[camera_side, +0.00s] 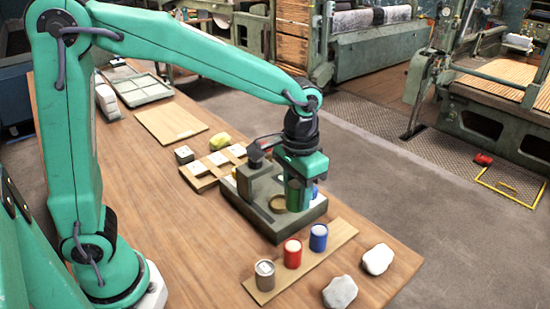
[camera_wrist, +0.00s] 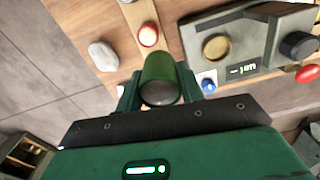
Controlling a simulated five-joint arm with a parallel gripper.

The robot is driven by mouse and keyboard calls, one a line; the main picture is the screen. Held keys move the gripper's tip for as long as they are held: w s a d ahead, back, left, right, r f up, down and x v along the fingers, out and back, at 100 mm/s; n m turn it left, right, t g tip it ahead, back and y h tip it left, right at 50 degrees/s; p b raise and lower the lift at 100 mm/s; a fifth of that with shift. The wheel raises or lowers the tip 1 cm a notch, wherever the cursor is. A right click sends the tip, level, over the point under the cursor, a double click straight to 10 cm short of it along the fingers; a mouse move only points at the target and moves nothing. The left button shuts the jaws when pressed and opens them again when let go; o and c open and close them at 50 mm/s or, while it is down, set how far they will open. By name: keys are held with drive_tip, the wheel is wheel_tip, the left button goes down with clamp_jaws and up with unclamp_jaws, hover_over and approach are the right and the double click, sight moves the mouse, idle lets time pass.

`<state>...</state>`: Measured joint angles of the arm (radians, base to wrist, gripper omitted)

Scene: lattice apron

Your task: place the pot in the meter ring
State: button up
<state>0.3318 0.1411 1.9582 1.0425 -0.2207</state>
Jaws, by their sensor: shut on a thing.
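A green pot (camera_wrist: 158,68) is held between the fingers of my gripper (camera_wrist: 160,88), which is shut on it. In the side view my gripper (camera_side: 299,190) points down over the right part of the grey meter box (camera_side: 283,226). The brass meter ring (camera_side: 278,204) is on top of the box, just left of my gripper, and looks empty. In the wrist view the ring (camera_wrist: 215,47) is to the upper right of the pot, apart from it. The fingers partly hide the pot in the side view; its height above the box is unclear.
A wooden strip (camera_side: 332,239) in front of the box holds a grey can (camera_side: 265,274), a red pot (camera_side: 292,254) and a blue pot (camera_side: 318,238). Two white lumps (camera_side: 378,259) lie to the right. A black knob (camera_wrist: 298,46) stands up on the box.

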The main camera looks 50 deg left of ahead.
drive_tip(key=shift+s+a+r, duration=0.2)
drive_tip(key=shift+s+a, duration=0.35)
drive_tip(key=shift+a, duration=0.1)
hover_over(281, 205)
wheel_tip(281, 205, down, 7)
drive_tip(key=shift+a, duration=0.1)
drive_tip(key=shift+f, duration=2)
drive_tip(key=shift+f, duration=0.4)
